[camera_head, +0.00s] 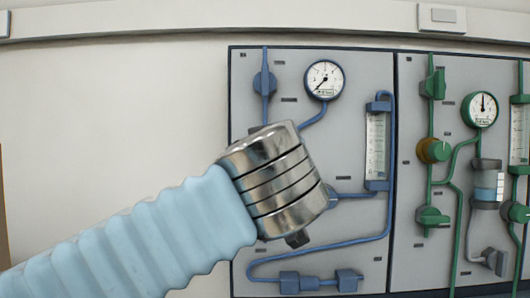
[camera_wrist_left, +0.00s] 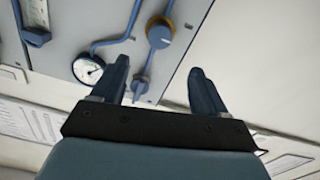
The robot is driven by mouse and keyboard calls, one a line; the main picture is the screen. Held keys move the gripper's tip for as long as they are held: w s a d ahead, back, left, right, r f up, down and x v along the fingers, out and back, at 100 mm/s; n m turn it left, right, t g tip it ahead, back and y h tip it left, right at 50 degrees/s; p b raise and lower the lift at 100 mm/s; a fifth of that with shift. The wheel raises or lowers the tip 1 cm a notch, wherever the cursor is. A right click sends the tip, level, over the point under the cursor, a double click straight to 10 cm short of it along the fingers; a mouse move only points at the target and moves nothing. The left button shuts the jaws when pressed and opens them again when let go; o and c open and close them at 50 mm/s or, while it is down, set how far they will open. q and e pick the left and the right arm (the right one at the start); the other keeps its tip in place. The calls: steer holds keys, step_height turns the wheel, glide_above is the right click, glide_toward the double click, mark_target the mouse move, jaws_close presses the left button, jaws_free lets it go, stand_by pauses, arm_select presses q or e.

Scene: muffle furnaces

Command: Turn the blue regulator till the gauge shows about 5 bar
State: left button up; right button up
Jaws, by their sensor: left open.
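The blue line's round gauge (camera_head: 324,79) is on the left panel, its needle pointing to the lower left, near the low end. It also shows in the left wrist view (camera_wrist_left: 88,68). The blue regulator with a yellow ring (camera_wrist_left: 160,34) is in the left wrist view, ahead of the fingertips and apart from them; in the head view my left arm hides it. My left gripper (camera_wrist_left: 160,64) is open and empty. Its fingers are hidden behind my wrist in the head view. My right gripper is not in view.
A blue valve (camera_head: 265,83) is left of the gauge; its handle (camera_wrist_left: 140,88) appears between my fingers in the wrist view. A blue flowmeter (camera_head: 376,145) is to the right. The green panel (camera_head: 415,265) has its own gauge (camera_head: 481,109) and yellow-faced regulator (camera_head: 436,151).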

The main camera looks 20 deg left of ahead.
arm_select(q)
steer(key=p+x, duration=0.3)
steer(key=x, duration=1)
steer(key=shift+w, duration=0.15)
steer(key=shift+c, duration=0.3)
steer(key=c, duration=1)
